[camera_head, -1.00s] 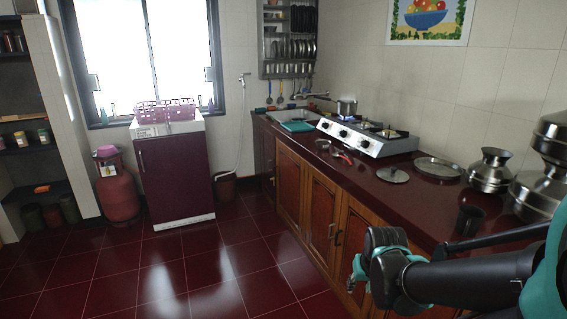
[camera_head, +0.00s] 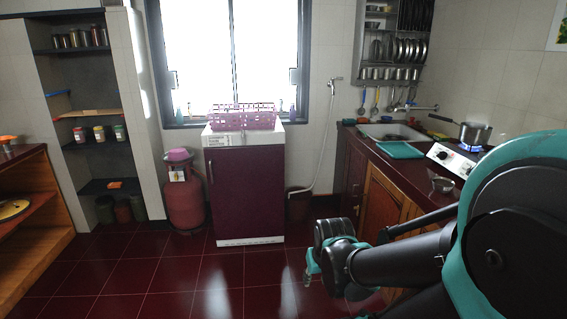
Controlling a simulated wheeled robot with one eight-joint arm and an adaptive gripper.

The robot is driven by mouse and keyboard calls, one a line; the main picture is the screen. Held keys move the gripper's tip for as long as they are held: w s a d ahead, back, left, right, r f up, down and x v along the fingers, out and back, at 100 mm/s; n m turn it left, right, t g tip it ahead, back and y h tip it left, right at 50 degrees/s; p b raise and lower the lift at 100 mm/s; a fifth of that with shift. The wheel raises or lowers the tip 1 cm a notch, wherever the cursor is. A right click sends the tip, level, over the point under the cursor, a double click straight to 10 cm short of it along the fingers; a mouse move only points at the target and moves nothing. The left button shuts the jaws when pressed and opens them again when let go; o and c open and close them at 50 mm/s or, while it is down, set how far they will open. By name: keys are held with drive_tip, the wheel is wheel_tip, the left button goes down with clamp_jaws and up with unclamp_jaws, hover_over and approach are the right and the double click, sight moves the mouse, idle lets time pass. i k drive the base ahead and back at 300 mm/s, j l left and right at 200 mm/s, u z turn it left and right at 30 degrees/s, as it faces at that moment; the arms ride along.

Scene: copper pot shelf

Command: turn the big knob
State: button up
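The stove (camera_head: 455,160) stands on the counter at the right, partly hidden behind my arm. A dark knob (camera_head: 442,155) shows on its white front panel. I cannot tell whether it is the big knob. A blue flame burns under a steel pot (camera_head: 474,134) on the stove. The red gas cylinder (camera_head: 184,200) stands on the floor left of the cabinet; no knob is clear on it. My gripper (camera_head: 311,268) is at the lower middle, over the floor and apart from the counter. Its fingers are small and mostly hidden, so its opening cannot be told.
A maroon cabinet (camera_head: 246,192) with a pink rack (camera_head: 240,117) stands under the window. The counter (camera_head: 398,176) runs along the right, with a sink (camera_head: 388,131). Open shelves (camera_head: 88,142) and a wooden unit (camera_head: 40,235) are at the left. The tiled floor (camera_head: 170,275) is clear.

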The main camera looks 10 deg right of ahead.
sight(444, 155)
drive_tip(key=i+z, duration=0.2)
drive_tip(key=i, duration=0.25)
drive_tip(key=i+j+z, duration=0.15)
drive_tip(key=i, duration=0.3)
drive_tip(key=i+j+z, duration=0.2)
drive_tip(key=i, duration=0.2)
drive_tip(key=i+j+z, duration=0.2)
drive_tip(key=i, duration=0.25)
